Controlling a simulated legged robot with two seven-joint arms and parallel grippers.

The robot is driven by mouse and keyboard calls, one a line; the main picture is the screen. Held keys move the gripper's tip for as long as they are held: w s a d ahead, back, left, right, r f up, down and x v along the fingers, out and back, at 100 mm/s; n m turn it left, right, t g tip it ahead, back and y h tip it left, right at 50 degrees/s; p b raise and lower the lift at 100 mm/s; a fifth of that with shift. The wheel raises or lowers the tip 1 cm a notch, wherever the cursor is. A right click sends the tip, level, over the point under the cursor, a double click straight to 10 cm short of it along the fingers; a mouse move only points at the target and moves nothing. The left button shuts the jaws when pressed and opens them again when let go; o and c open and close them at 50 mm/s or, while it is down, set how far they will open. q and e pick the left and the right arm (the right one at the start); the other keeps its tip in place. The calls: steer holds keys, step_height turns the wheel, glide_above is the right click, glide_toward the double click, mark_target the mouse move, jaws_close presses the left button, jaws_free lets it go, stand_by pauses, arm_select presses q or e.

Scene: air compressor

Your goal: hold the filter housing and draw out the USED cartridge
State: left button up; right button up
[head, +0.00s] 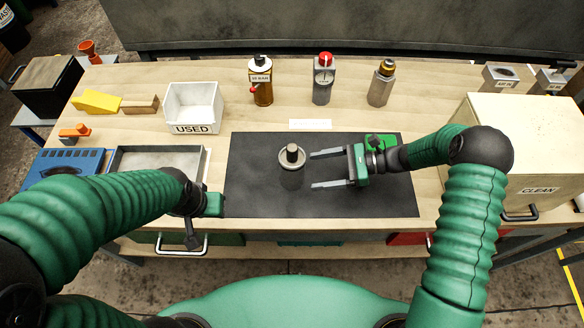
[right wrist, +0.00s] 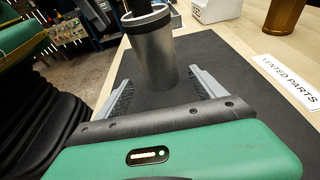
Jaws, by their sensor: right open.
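The filter housing (head: 292,168) is a grey metal cylinder standing upright on the black mat (head: 258,195). A dark stub, seemingly the cartridge's end, shows in its open top (head: 292,151). My right gripper (head: 312,170) is open and empty, just right of the housing, with its fingers pointing left at it. In the right wrist view the housing (right wrist: 153,62) stands just ahead, between the lines of the two fingers, and is not gripped. My left gripper (head: 212,205) is at the mat's left edge; its fingers do not show clearly. A white box labelled USED (head: 193,128) stands at the back left.
A wooden CLEAN box (head: 520,140) fills the right end. An amber bottle (head: 261,85), a red-topped unit (head: 323,80) and a metal cylinder (head: 380,85) stand along the back. A grey tray (head: 160,150) lies left of the mat. The mat around the housing is mostly clear.

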mark_target(300, 174)
steer(key=x, duration=0.6)
steer(key=shift+b, duration=0.3)
steer(key=shift+a+f, duration=0.2)
steer(key=shift+a, duration=0.35)
steer(key=c, duration=1.1)
